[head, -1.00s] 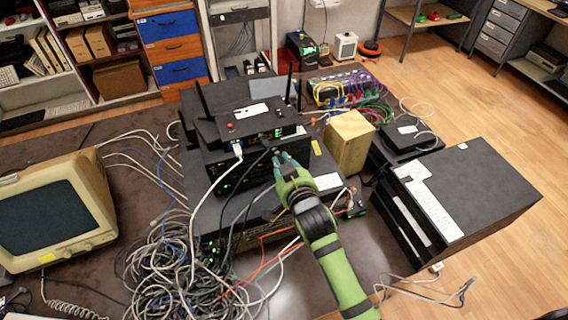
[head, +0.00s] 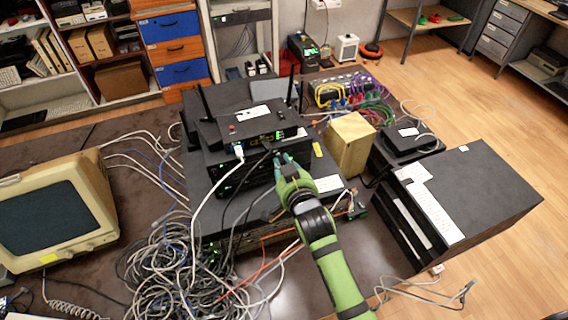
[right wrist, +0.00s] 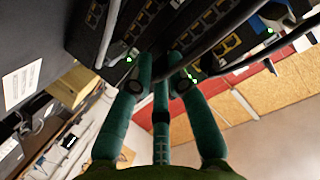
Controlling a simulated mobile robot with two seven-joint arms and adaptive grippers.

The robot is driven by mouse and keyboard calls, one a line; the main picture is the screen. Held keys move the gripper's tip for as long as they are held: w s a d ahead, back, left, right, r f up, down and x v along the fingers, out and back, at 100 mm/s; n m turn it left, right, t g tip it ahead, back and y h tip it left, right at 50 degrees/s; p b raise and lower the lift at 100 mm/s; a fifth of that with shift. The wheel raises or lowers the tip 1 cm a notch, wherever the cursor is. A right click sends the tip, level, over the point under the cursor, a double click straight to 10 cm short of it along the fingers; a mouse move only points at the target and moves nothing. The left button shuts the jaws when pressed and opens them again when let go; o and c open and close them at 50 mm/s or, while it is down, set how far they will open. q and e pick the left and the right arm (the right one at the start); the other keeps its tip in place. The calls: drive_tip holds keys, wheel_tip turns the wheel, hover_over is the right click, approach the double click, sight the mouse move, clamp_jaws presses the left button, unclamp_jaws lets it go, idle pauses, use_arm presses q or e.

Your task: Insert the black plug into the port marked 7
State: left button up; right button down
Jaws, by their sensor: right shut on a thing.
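My right gripper (head: 281,158) is at the front of the stacked black network devices (head: 231,181), its green fingertips close to the front panel. In the right wrist view the fingers (right wrist: 160,64) are closed together on something dark and small at the tips. This fits the black plug, but the fingers hide most of it. Rows of yellow-edged ports (right wrist: 226,46) lie just beyond the fingertips. The port numbers are too small to read, so I cannot tell which port is marked 7 or whether the plug touches one. My left gripper is not in view.
A white cable plug (head: 239,151) sits in the upper device, and black cables hang down the front. A cardboard box (head: 350,143) stands right of the gripper. A large tangle of grey cables (head: 170,265) lies at the front left, beside an old monitor (head: 50,210).

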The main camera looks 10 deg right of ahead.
idle(0.4)
drive_tip(key=shift+w, duration=0.3)
drive_tip(key=c, duration=1.1)
unclamp_jaws()
drive_tip(key=shift+s, duration=0.15)
drive_tip(key=v, duration=1.1)
drive_tip(key=shift+s+r, duration=0.2)
drive_tip(key=shift+s, duration=0.1)
